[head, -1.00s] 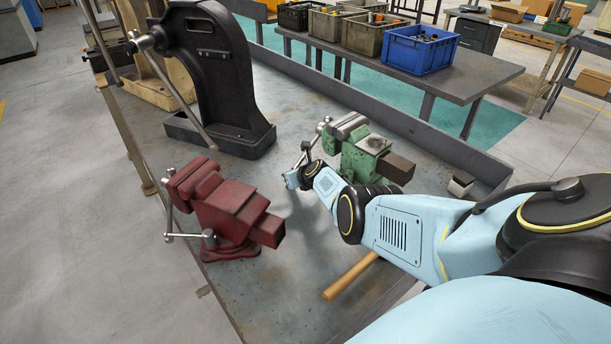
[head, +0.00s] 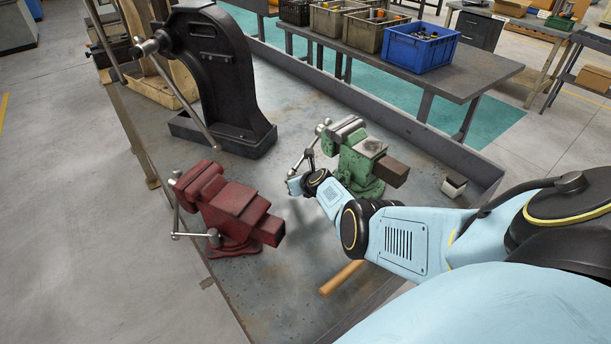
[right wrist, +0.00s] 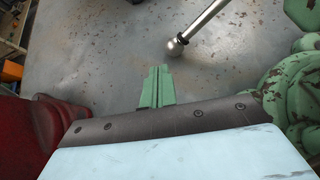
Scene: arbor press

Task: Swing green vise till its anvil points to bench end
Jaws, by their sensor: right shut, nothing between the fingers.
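The green vise (head: 358,160) stands on the bench. Its silver jaws and screw handle (head: 320,131) are at its upper left, and a dark block (head: 393,171) sticks out to the right. My right gripper (head: 294,185) is left of the vise, low over the bench. In the right wrist view its green fingers (right wrist: 155,87) are together and empty. The ball end of a silver handle (right wrist: 177,45) lies ahead of the fingertips, apart from them in the picture. The vise's green body (right wrist: 290,90) is at the right edge there. My left gripper is out of view.
A red vise (head: 232,212) stands left of my right gripper; it also shows in the right wrist view (right wrist: 22,135). A black arbor press (head: 225,85) is behind it. A wooden handle (head: 343,277) lies in front under my arm. A small box (head: 454,186) sits right of the green vise.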

